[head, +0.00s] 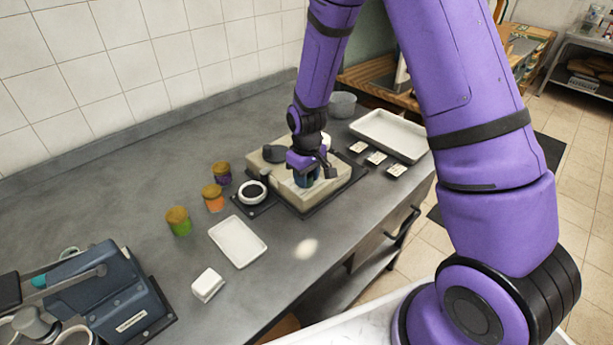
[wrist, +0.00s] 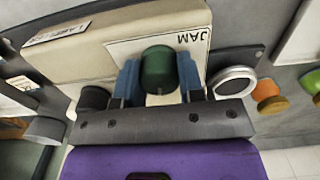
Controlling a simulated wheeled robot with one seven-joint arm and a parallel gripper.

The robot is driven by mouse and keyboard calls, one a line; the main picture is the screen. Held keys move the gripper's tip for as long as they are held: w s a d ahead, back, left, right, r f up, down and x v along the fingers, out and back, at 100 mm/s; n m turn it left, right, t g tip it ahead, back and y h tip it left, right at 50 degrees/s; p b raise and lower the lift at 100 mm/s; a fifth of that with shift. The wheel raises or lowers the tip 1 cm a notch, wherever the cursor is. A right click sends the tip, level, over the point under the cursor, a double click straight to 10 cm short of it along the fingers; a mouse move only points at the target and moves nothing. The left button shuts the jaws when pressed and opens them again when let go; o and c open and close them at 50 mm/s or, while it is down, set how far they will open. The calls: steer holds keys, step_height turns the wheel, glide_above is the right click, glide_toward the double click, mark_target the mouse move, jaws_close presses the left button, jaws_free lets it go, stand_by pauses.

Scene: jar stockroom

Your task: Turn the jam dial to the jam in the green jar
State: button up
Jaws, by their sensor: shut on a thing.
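The jam dial (wrist: 158,70) is a dark green knob on a white plate marked JAM (wrist: 197,52), on the front of a beige machine (head: 330,186). A small pale mark shows at the knob's lower edge in the wrist view. My gripper (wrist: 160,78) has its blue fingers on both sides of the knob and is shut on it; it also shows in the head view (head: 307,176). The green jar (head: 178,221) with a brown lid stands on the counter to the left. An orange jar (head: 213,198) and a purple jar (head: 222,173) stand behind it.
A round white-topped piece (head: 253,193) on a dark base sits left of the machine. A white tray (head: 238,242) and a small white block (head: 207,285) lie nearer. A blue-grey machine (head: 100,295) stands at the lower left. A large white tray (head: 388,135) lies right.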

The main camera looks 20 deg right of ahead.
steer(key=m, duration=0.3)
steer(key=shift+m, duration=2.3)
steer(key=o, duration=0.9)
step_height(320, 180, up, 10)
steer(key=shift+r, duration=0.45)
